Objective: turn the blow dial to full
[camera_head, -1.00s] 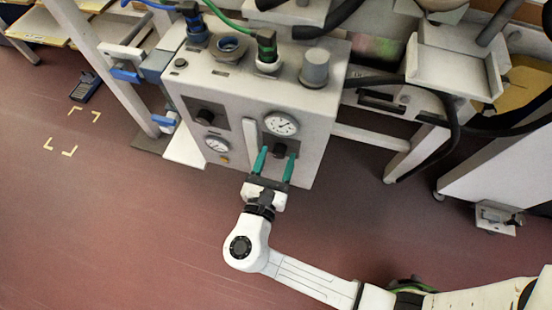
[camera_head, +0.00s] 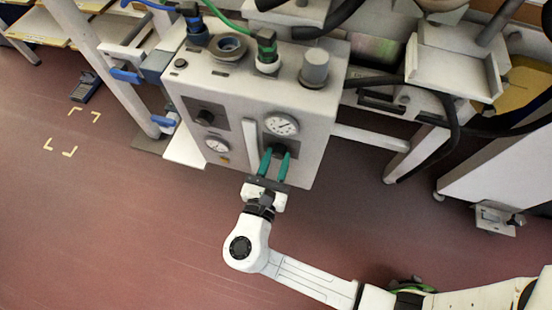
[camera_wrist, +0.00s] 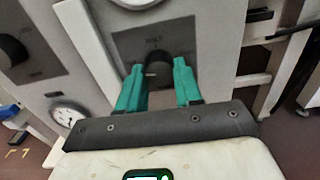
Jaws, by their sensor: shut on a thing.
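A dark round dial (camera_head: 278,149) sits on the front of the pale control box, below the larger gauge (camera_head: 282,125). My gripper (camera_head: 277,155) has its green fingers shut on this dial, one on each side. In the wrist view the dial (camera_wrist: 158,66) shows between the fingertips (camera_wrist: 159,72), on a grey plate (camera_wrist: 150,40). The lettering on the plate is too blurred to read, and the dial's pointer does not show. A second dark dial (camera_head: 205,117) is further left on the box, above a smaller gauge (camera_head: 216,145).
A pale upright bar (camera_head: 250,140) stands out from the box just left of my gripper. Blue and green hose fittings and a grey cylinder (camera_head: 315,68) are on top. A table leg (camera_head: 402,155) stands to the right. The floor (camera_head: 120,230) in front is clear.

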